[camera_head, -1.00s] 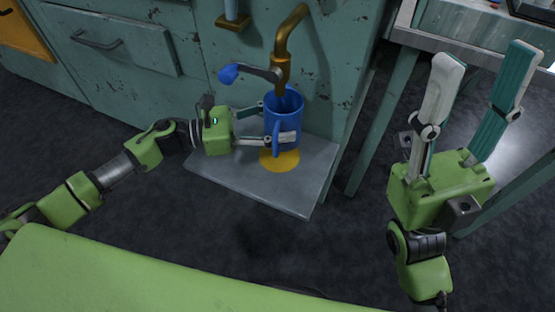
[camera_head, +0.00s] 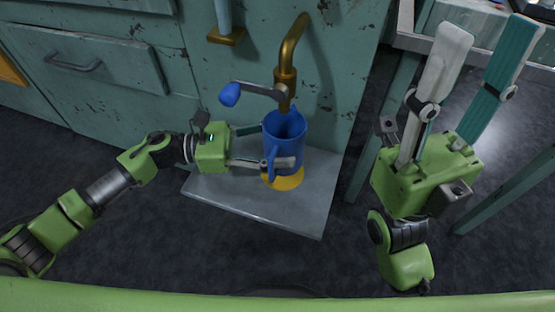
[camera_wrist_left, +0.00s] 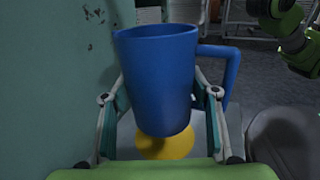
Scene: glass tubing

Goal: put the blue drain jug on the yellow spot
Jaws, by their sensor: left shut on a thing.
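The blue jug (camera_head: 285,142) is upright below the brass tap, with its handle towards me. My left gripper (camera_head: 278,147) is shut on it, one finger on each side. The yellow spot (camera_head: 291,182) on the grey plate shows partly from under the jug. In the left wrist view, the jug (camera_wrist_left: 158,75) fills the middle, and the yellow spot (camera_wrist_left: 168,146) shows below its base. I cannot tell for sure whether the base touches the spot. My right gripper (camera_head: 494,38) is open and empty at the right, fingers pointing up.
The brass tap (camera_head: 287,72) with a blue-ended lever (camera_head: 230,94) stands right behind and above the jug. The grey plate (camera_head: 240,202) has free room in front and to the left. A teal cabinet (camera_head: 110,70) is behind. Table legs (camera_head: 375,155) stand to the right.

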